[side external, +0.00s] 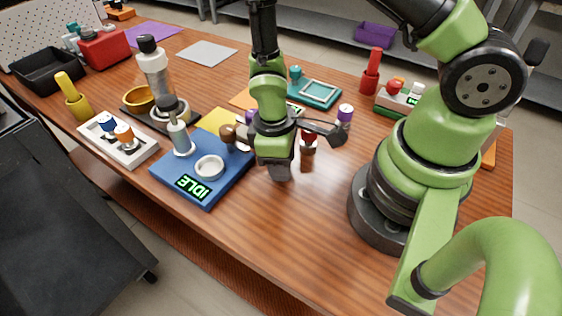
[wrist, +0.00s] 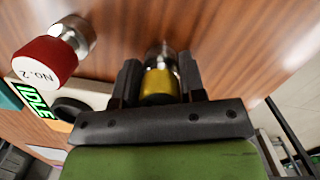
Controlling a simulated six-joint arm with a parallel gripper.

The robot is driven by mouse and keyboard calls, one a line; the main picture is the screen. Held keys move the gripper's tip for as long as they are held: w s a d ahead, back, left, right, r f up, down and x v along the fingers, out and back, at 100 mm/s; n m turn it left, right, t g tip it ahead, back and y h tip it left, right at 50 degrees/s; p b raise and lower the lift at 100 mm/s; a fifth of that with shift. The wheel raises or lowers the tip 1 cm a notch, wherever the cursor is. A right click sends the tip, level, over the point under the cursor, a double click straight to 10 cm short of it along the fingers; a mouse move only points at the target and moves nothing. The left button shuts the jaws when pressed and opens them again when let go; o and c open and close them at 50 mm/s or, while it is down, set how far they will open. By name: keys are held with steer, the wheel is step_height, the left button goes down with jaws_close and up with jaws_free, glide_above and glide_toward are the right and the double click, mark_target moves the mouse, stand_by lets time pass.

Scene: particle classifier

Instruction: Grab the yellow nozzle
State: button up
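The yellow nozzle (wrist: 160,84), a short yellow body with a silver end, shows in the wrist view between the two dark fingers of my gripper (wrist: 159,80). The fingers lie close along both sides of it, and I cannot tell whether they press on it. In the side view my gripper (side external: 280,168) points down over the wooden table, right of the blue IDLE station; the yellow nozzle cannot be made out there. A red nozzle marked No.2 (wrist: 45,62) with a silver end stands to the left in the wrist view.
The blue station (side external: 215,185) holds a grey-white bottle and a ring dish. A white tray (side external: 140,150) is at its left. A small purple-topped nozzle (side external: 345,113) stands behind my gripper at right. Table in front of my gripper is clear.

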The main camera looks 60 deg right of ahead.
steer(key=c, duration=0.3)
steer(key=shift+r, duration=0.1)
